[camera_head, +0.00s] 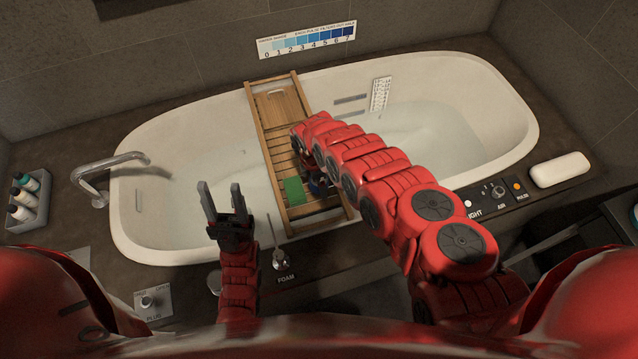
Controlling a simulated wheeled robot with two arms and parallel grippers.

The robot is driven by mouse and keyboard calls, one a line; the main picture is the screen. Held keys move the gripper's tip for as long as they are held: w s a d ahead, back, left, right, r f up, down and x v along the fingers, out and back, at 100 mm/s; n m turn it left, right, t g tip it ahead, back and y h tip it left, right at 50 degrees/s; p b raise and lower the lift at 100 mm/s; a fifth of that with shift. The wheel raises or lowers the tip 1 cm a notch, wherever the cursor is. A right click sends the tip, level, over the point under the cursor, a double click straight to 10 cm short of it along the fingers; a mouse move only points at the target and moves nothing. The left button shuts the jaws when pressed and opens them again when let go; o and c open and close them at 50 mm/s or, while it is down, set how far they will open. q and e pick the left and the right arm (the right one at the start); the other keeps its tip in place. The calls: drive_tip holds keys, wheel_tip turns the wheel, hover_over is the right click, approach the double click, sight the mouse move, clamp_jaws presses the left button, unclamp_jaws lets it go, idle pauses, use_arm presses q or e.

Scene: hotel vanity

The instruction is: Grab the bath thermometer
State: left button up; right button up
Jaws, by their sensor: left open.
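I cannot clearly pick out a bath thermometer. A wooden caddy (258,108) spans the white bathtub (130,187). On its near part lie a green block (293,190) and a small dark blue item (318,186), partly hidden by my right arm; I cannot tell what the blue item is. My left gripper (223,200) is open and empty, fingers pointing up, over the near side of the tub and left of the caddy. My right arm reaches over the caddy from the right. Its gripper end is mostly hidden behind its own links, close to the blue item.
A faucet (108,164) and a rack of bottles (27,203) stand at the left. A knob marked FOAM (280,262) is on the near ledge. A white bar (560,169) and control buttons (497,191) are at the right. A marked white strip (380,94) is on the tub's far wall.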

drive_tip(key=shift+c, duration=0.2)
drive_tip(key=c, duration=1.4)
drive_tip(key=shift+o, duration=0.2)
drive_tip(key=shift+r, duration=0.15)
